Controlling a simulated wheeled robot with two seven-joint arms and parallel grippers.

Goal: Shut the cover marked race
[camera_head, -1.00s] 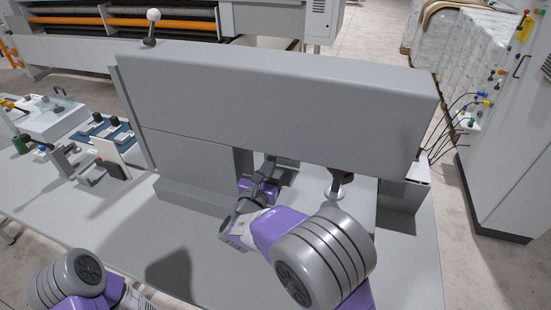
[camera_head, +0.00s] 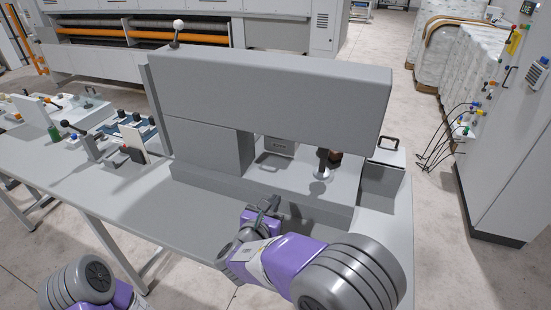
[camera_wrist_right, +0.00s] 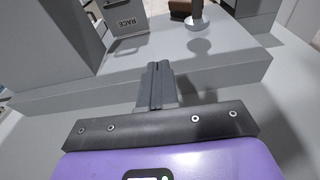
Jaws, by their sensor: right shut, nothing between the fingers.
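The cover marked RACE (camera_wrist_right: 126,22) is a small grey panel with a dark label and a handle, at the top of the right wrist view. In the head view the cover (camera_head: 278,147) sits in the opening under the big grey machine arm (camera_head: 275,95). I cannot tell whether it is fully closed. My right gripper (camera_head: 266,204) is shut and empty, in front of the machine's bed and apart from the cover. Its closed fingers show in the right wrist view (camera_wrist_right: 157,68), pointing toward the bed's edge. My left gripper is out of frame; only its arm shows.
A presser post with a round foot (camera_head: 321,172) stands right of the cover. The grey bed step (camera_head: 250,190) lies between my gripper and the opening. A ball-topped lever (camera_head: 178,28) stands at the machine's left.

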